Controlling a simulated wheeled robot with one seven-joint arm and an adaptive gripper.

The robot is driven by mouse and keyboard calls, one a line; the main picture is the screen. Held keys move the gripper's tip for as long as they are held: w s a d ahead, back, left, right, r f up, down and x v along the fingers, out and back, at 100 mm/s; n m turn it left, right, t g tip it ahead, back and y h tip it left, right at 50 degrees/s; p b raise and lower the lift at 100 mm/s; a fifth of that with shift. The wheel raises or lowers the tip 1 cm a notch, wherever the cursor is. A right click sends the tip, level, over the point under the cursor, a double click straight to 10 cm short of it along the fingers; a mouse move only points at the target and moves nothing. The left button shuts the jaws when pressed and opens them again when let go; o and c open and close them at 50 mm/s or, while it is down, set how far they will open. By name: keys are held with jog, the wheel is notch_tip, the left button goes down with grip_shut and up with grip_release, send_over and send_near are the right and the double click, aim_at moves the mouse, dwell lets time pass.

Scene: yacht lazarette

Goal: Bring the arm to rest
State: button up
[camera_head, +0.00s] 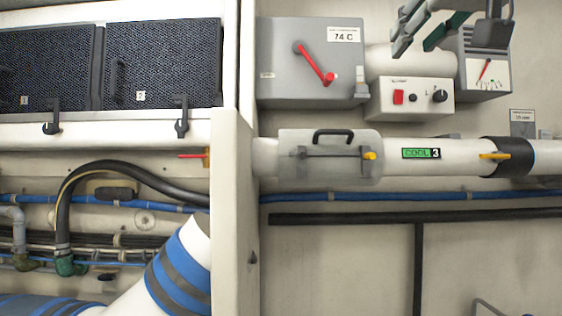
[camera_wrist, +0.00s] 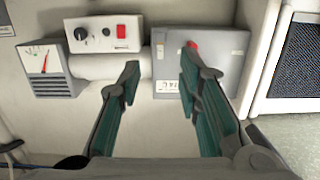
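My gripper (camera_head: 415,44) shows at the top right of the head view, in front of the wall units. In the wrist view my gripper (camera_wrist: 159,72) has its two teal-padded fingers well apart with nothing between them. Beyond the fingers are a pale horizontal cylinder (camera_wrist: 110,67) and a grey box (camera_wrist: 222,65). The fingers look clear of both, though the exact distance cannot be told.
The grey box (camera_head: 285,80) has a red lever and a 74 C label. Beside it are a white panel (camera_head: 425,97) with a red switch and a gauge (camera_head: 487,72). Below runs a white pipe (camera_head: 460,157) with yellow handles. Dark mesh panels (camera_head: 160,62) are at left.

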jog(key=s+f+g+p, duration=0.3)
jog(key=s+f, duration=0.3)
jog(key=f, duration=0.7)
jog(key=s+f+g+p, duration=0.3)
jog(key=s+f+g, duration=0.2)
jog(key=f, duration=0.8)
jog(key=s+f+g+p, duration=0.3)
jog(key=s+f, duration=0.6)
jog(key=f, duration=0.4)
jog(key=shift+s+f+g, duration=0.2)
jog(key=shift+f+g, duration=0.1)
jog(key=shift+g, duration=0.5)
jog(key=shift+d, duration=0.1)
